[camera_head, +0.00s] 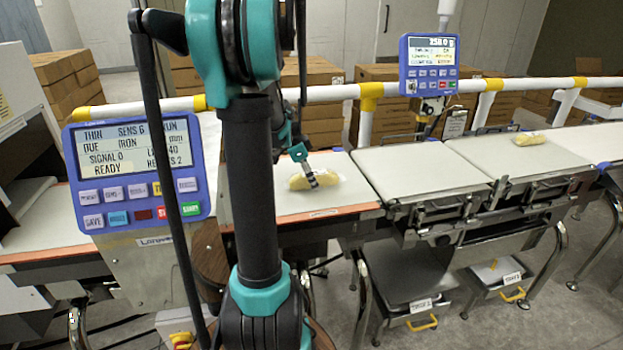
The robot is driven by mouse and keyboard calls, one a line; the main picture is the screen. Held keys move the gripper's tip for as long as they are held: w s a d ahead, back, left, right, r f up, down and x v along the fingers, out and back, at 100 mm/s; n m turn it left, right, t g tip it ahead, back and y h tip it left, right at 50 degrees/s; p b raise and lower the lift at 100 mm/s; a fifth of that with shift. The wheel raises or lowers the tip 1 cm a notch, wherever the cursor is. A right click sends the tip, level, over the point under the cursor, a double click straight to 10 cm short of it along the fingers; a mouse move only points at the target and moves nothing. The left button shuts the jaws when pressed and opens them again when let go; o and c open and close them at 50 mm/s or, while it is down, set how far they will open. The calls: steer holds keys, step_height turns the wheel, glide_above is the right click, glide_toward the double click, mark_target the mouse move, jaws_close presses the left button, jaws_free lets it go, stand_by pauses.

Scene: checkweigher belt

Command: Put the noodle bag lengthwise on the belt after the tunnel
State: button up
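A pale yellow noodle bag (322,179) lies on the white belt (355,199) just right of my dark arm, which crosses the picture from top to bottom. Its long side runs roughly left to right, along the belt. My gripper (313,181) is at the bag, with its dark finger over the bag's middle. The second finger is not clearly seen, so I cannot tell whether it grips the bag. The tunnel opening is not clearly visible; the blue control panel (135,172) and my arm cover the area to the left.
Another yellow bag (531,139) lies farther right on the belt line. A second blue display (429,65) stands behind the belts. A white rail with yellow joints (371,90) runs along the back. Drawers with yellow handles (423,323) sit below. The middle belt section (408,172) is bare.

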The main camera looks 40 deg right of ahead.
steer(key=shift+o, duration=0.6)
steer(key=shift+r, duration=0.15)
steer(key=v, duration=1.2)
